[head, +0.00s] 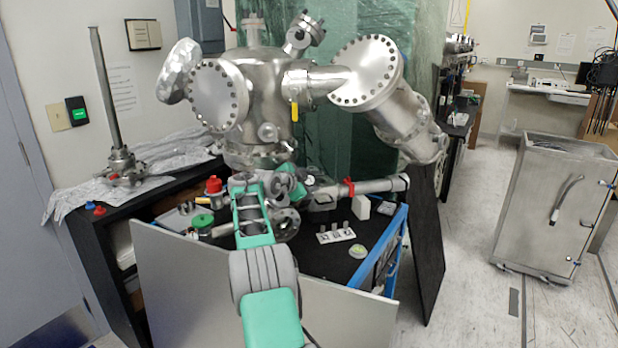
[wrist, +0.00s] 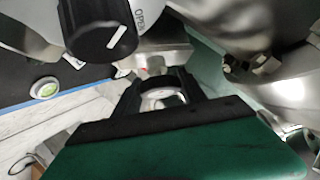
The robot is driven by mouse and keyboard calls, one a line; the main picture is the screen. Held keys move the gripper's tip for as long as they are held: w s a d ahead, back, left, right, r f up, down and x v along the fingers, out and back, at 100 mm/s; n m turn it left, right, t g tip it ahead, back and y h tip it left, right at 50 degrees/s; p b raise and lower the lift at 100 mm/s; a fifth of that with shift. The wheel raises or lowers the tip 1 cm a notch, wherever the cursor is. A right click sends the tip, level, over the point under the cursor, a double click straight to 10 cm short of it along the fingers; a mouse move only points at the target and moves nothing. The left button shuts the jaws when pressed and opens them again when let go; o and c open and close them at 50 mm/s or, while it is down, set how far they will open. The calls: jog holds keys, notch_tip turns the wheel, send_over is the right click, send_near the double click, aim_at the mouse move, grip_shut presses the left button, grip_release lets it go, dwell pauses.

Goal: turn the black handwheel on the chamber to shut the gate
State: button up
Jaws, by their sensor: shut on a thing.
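My gripper (head: 300,176) is at the end of my green and grey arm, low in front of the steel chamber (head: 262,115). In the wrist view my gripper (wrist: 161,90) has its two dark fingers closed on a dark curved rim with bright metal inside it. This rim looks like the black handwheel (wrist: 160,82), mostly hidden by the fingers. In the head view I cannot make the handwheel out behind my arm and gripper. The gate itself cannot be seen, so its state does not show.
A black knob (wrist: 95,28) with a white line and lettering is close to the wrist camera. A metal pipe with a red clamp (head: 348,187) is right of my gripper. A pale panel (head: 190,285) stands in front of the black bench.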

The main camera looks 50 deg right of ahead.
dwell(0.3)
jog(key=o, duration=1.4)
jog(key=shift+c, duration=0.2)
jog(key=b+v, duration=0.1)
jog(key=v, duration=0.6)
jog(key=shift+a+b, duration=0.3)
jog(key=shift+b, duration=0.1)
jog(key=shift+r, duration=0.15)
